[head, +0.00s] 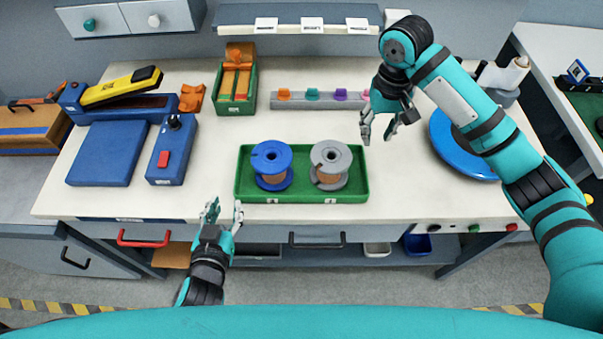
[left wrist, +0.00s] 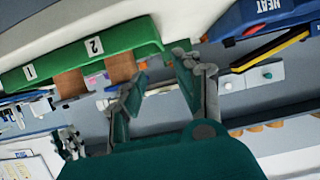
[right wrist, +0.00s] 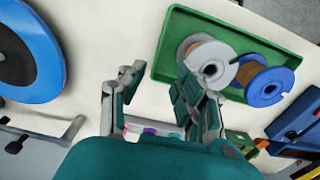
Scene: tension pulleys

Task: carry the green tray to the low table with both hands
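The green tray (head: 355,190) lies flat on the white workbench near its front edge. It holds a blue spool (head: 271,163) and a grey spool (head: 331,163), both with copper-coloured windings. My left gripper (head: 225,209) is open and empty, in front of the bench edge by the tray's front left corner. In the left wrist view the tray's numbered wall (left wrist: 120,58) lies just beyond its fingers. My right gripper (head: 378,133) is open and empty, behind and right of the tray's back right corner. In the right wrist view the tray (right wrist: 225,28) is beyond the fingers. I cannot tell which surface is the low table.
A blue scale-like device (head: 108,153) and a blue box with a red switch (head: 171,150) stand left of the tray. A blue disc (head: 462,150) lies to the right. A rack with coloured clips (head: 300,100) is behind. Another white table (head: 545,45) stands at far right.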

